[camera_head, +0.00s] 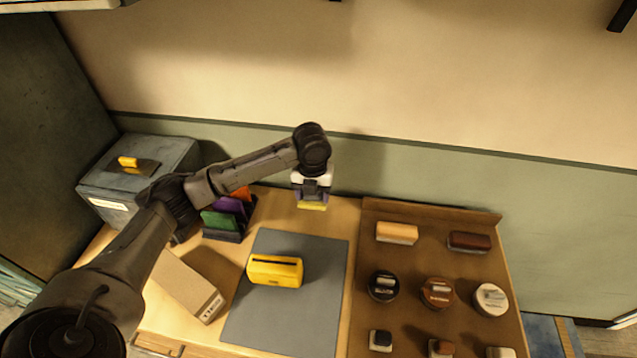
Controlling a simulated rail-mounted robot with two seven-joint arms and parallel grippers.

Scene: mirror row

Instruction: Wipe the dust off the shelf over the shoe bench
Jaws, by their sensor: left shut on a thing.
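My left gripper (312,198) reaches in from the left and points down over the back of the wooden bench top (340,215). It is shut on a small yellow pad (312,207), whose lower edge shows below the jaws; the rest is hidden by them. A pale ledge (60,4) at the top left edge is cut off by the frame; I cannot tell whether it is the shelf, and no dust can be made out on it. My right gripper is not in view.
A yellow slotted box (275,270) lies on a grey mat (260,325). At left stand a grey lidded box (170,155), a rack of coloured pieces (230,217) and a cardboard box (185,285). A brown tray (430,212) at right holds brushes and round tins.

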